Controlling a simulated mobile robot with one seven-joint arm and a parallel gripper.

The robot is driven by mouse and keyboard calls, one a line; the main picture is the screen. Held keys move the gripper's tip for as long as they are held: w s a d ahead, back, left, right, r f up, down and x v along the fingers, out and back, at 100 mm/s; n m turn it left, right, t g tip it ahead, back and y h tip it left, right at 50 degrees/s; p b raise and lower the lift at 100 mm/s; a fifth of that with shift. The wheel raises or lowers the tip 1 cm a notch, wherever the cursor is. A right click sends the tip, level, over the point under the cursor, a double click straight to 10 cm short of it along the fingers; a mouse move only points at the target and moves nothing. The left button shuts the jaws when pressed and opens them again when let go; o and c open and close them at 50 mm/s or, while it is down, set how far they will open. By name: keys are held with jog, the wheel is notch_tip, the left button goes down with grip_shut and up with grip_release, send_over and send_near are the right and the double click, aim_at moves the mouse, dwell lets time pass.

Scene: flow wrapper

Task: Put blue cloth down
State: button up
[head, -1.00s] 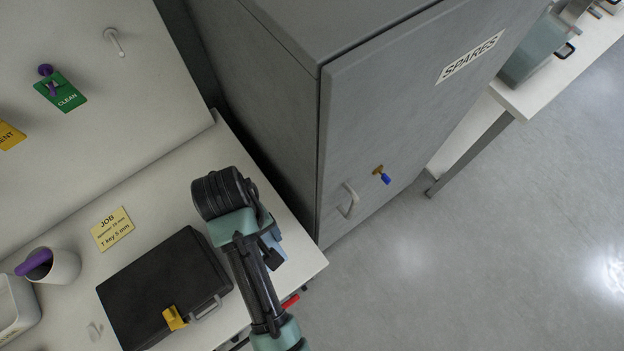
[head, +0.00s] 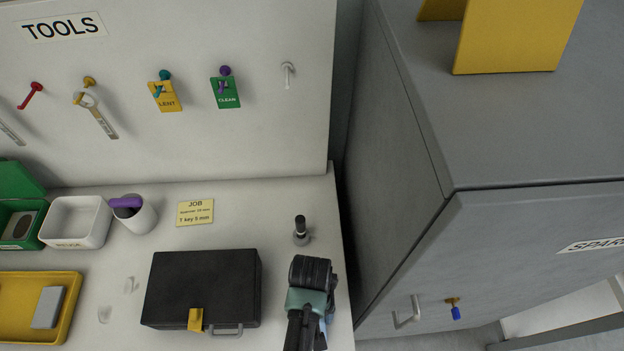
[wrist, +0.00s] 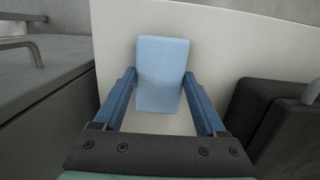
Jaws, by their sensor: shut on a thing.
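The blue cloth (wrist: 162,58) is a pale blue, flat rectangular piece in the wrist view. It sits between the two blue fingers of my gripper (wrist: 160,76), which is shut on it. White bench top shows around and beyond the cloth; I cannot tell whether the cloth touches it. In the head view my arm's end is over the right front part of the white bench (head: 268,222), right of the black case. My arm mostly hides the fingers and cloth there.
The black case (head: 205,285) with a yellow latch lies left of my arm. A small dark-handled item (head: 301,232) stands behind it. The grey SPARES cabinet (head: 400,215) rises to the right. A JOB card (head: 195,212), cup (head: 138,218) and trays are further left.

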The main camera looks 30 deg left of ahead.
jog(key=shift+f, duration=0.25)
jog(key=shift+f, duration=0.15)
jog(key=o, duration=1.1)
jog(key=shift+o, duration=0.2)
notch_tip(320, 180, up, 12)
jog(key=w, duration=0.1)
jog(key=shift+w+a+r, duration=0.15)
jog(key=shift+a+r, duration=0.05)
jog(key=shift+a, duration=0.2)
